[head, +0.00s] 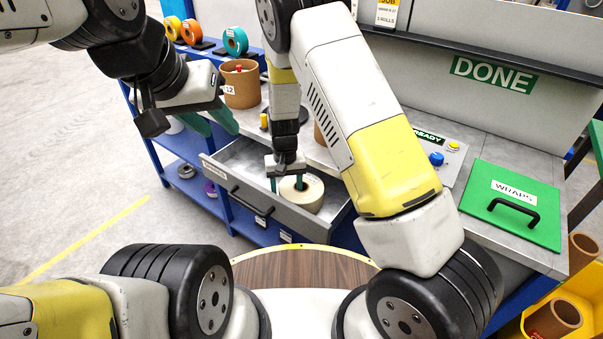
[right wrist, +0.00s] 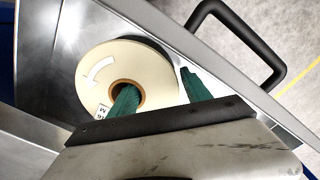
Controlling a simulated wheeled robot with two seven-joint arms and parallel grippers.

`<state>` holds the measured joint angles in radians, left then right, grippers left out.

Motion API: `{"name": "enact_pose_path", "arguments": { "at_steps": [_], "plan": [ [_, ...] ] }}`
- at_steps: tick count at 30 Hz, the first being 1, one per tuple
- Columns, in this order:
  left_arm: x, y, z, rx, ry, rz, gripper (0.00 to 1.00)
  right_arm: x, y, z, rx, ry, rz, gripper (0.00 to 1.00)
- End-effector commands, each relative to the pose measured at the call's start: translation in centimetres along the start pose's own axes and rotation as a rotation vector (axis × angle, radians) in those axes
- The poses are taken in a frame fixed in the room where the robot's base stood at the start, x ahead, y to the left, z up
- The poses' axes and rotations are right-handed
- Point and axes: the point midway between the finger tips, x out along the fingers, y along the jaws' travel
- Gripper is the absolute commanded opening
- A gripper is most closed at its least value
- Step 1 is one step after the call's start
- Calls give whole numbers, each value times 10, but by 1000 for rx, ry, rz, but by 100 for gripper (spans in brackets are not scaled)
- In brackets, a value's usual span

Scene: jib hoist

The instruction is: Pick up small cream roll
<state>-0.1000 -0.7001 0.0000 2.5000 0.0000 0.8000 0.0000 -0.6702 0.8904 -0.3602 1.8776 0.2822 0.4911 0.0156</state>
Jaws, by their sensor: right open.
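The small cream roll (head: 312,196) lies flat in the open drawer (head: 236,193), near its right end. The right wrist view shows the roll (right wrist: 152,62) with a brown core, a white arrow mark and a small label. My right gripper (head: 286,184) points down at the roll and is open. In the right wrist view, one green finger of this gripper (right wrist: 160,88) is over or in the core hole and the other is just outside the rim. I cannot tell whether they touch the roll. My left gripper (head: 209,121) is open and empty, left of the drawer.
The drawer handle (right wrist: 240,40) is on the drawer front. A green WRAPS lid (head: 515,215) lies right. A yellow bin (head: 575,320) holds brown cores. The floor at left is clear.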

Motion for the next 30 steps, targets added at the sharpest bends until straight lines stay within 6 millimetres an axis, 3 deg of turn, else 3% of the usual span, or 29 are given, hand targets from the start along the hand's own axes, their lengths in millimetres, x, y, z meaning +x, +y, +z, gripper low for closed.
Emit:
{"name": "enact_pose_path", "arguments": {
  "at_steps": [5,12,14,30],
  "plan": [
    [0,0,0,0,0,0,36,0,0,0,0,0,0,56],
    [0,0,0,0,0,0,36,0,0,0,0,0,-1,9],
    [0,0,0,0,0,0,36,0,0,0,1,0,-1,0],
    [0,0,0,0,0,0,36,-3,1,-2,1,2,-1,0]
  ]
}}
